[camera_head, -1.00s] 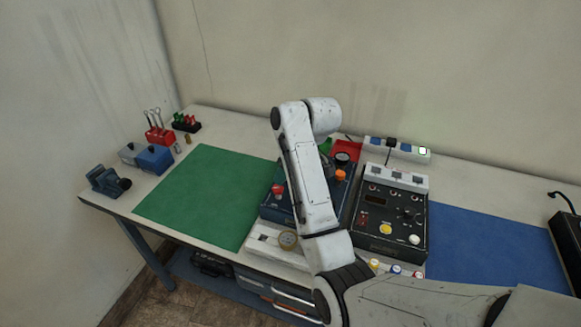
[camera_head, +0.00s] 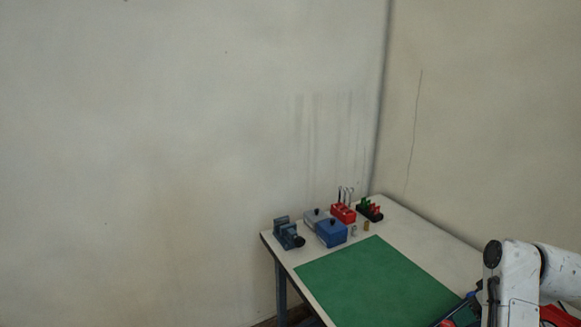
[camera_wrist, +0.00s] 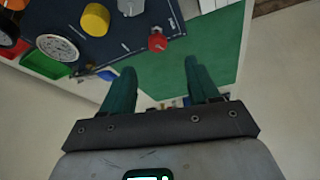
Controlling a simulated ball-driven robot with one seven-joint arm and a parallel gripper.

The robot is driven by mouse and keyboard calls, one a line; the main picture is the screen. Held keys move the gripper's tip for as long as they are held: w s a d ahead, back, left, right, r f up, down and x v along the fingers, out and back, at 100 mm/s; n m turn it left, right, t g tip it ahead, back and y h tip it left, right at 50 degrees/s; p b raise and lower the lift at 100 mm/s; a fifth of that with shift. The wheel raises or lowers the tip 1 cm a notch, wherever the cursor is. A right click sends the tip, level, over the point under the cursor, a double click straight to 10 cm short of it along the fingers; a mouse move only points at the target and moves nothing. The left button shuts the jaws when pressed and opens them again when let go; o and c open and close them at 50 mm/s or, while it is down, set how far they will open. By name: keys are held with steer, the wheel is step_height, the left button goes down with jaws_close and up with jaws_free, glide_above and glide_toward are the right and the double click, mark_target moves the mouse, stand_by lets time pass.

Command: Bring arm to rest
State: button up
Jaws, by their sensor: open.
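My gripper (camera_wrist: 158,68) shows in the wrist view with its two green fingers spread apart and nothing between them. It hangs over the bench, near a dark blue panel (camera_wrist: 110,40) and a green mat (camera_wrist: 222,50). In the head view, part of my white arm (camera_head: 515,275) stands at the lower right edge. My gripper cannot be seen there.
The panel carries a round gauge (camera_wrist: 57,47), a yellow knob (camera_wrist: 95,18) and a red knob (camera_wrist: 157,42). On the bench's far left stand a blue vise (camera_head: 287,235), a blue box (camera_head: 331,233) and a red holder (camera_head: 343,213). Walls close the corner behind.

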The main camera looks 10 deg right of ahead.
steer(key=shift+h, duration=0.5)
steer(key=s+a+f, duration=0.4)
steer(key=a+f, duration=0.1)
steer(key=s+a+f, duration=0.2)
steer(key=s+a, duration=0.1)
steer(key=shift+a+f, duration=0.15)
steer(key=shift+a, duration=0.1)
steer(key=s+a+f, duration=0.3)
steer(key=s+a, duration=0.7)
steer(key=s, duration=0.1)
steer(key=s+f+m+g+b, duration=0.1)
steer(key=s+f+g+b, duration=0.2)
steer(key=s+f, duration=0.6)
steer(key=s, duration=0.2)
steer(key=shift+s+d+f+m+b, duration=0.3)
steer(key=shift+d+m+b, duration=0.1)
